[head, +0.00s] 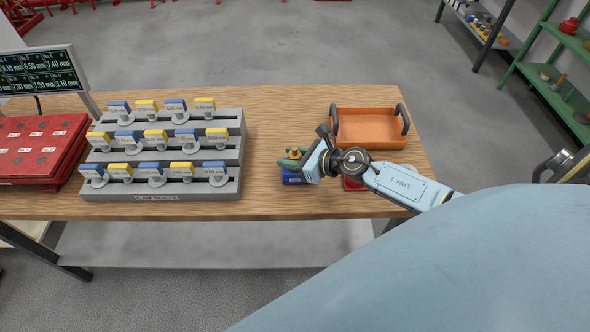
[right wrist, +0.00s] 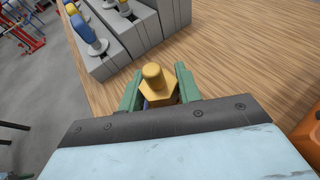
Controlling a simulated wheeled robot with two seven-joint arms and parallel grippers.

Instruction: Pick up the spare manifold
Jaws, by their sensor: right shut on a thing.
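A brass-yellow piece with a hexagonal body and a round knob, seemingly the spare manifold (right wrist: 156,86), sits between the green fingers of my right gripper (right wrist: 158,92) in the right wrist view. My right gripper (head: 293,158) is shut on it, and the same piece (head: 295,152) shows in the head view above the near part of the table. A blue labelled block (head: 293,178) is right below it. I cannot tell whether the piece still touches the block. Its lower part is hidden. My left gripper is not in view.
The wooden table (head: 275,110) holds a grey stepped rack (head: 163,196) of blue and yellow tagged pieces, left of the gripper. An orange tray (head: 368,128) with dark handles stands at right. A red block (head: 353,184) is partly behind my arm. A red board (head: 35,150) lies far left.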

